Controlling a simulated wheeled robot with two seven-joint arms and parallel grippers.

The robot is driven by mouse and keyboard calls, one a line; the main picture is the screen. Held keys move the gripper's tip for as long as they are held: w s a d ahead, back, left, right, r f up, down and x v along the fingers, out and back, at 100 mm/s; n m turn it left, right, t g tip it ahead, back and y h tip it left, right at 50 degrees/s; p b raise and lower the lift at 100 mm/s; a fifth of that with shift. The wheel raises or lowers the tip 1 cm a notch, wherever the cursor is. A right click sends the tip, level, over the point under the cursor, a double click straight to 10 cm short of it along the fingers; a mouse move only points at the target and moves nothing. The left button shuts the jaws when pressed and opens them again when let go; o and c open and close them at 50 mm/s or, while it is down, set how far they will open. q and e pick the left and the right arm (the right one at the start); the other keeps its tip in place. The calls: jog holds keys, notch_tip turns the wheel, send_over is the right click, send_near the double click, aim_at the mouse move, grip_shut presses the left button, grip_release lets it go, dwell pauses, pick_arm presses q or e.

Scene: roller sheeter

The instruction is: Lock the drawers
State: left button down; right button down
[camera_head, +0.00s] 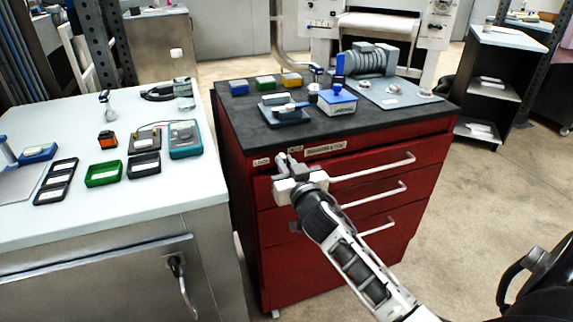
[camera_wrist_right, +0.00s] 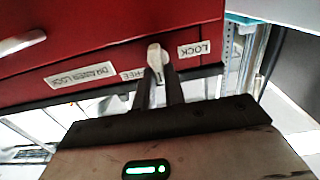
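The red drawer cabinet (camera_head: 285,235) has three drawers with white bar handles (camera_head: 375,165). All the drawers look closed. A pale lock knob (camera_wrist_right: 154,56) sits near the top of its front, between a LOCK label (camera_wrist_right: 194,49) and a FREE label (camera_wrist_right: 132,75). A DRAWER LOCK label (camera_head: 325,149) is beside them. My right gripper (camera_head: 284,164) is at the cabinet's top left front; in the wrist view its narrow-set fingers (camera_wrist_right: 160,80) are closed around the knob. The gripper hides the knob in the head view. My left gripper is out of view.
The cabinet's dark top (camera_head: 245,120) holds a motor-like unit (camera_head: 370,58), a blue-and-white box (camera_head: 337,100) and small coloured blocks. A pale workbench (camera_head: 110,205) with trays and tools stands close on the left.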

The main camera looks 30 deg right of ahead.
jog(key=shift+n, duration=0.4)
jog(key=n, duration=0.5)
jog(key=n+p, duration=0.1)
jog(key=n, duration=0.5)
jog(key=a+f+n, duration=0.1)
jog(key=n, duration=0.5)
jog(key=shift+w+f+p, duration=0.1)
jog(key=shift+p, duration=0.3)
jog(key=shift+n, duration=0.3)
jog(key=c, duration=1.5)
grip_release()
jog(key=shift+o, duration=0.2)
